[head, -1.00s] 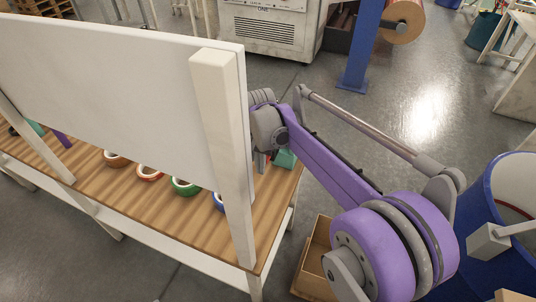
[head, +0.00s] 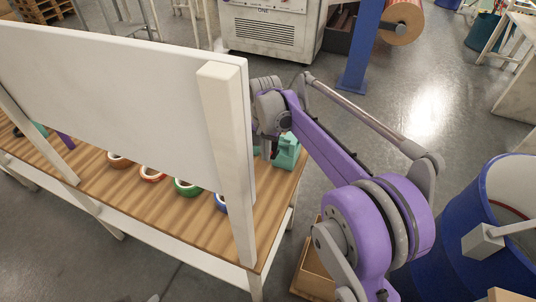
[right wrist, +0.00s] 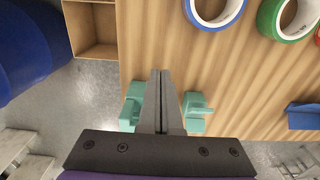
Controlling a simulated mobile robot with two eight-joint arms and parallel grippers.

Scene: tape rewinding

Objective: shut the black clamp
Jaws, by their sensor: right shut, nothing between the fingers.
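I cannot make out the black clamp for certain in either view. In the head view my right gripper (head: 265,150) is low over the right end of the wooden table (head: 262,232), partly hidden by the white post. It is beside a teal tape dispenser (head: 287,152). In the right wrist view the gripper's fingers (right wrist: 161,74) are together and empty, above the table edge. Teal parts show on both sides of the fingers, the right one (right wrist: 196,112) on the table. My left gripper is not in view.
A white panel (head: 120,85) and post (head: 222,130) hide much of the table. A row of tape rolls, including a green one (head: 187,187) and a blue one (head: 219,202), lies on it. A cardboard box (head: 312,272) and a blue barrel (head: 455,235) stand at the right.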

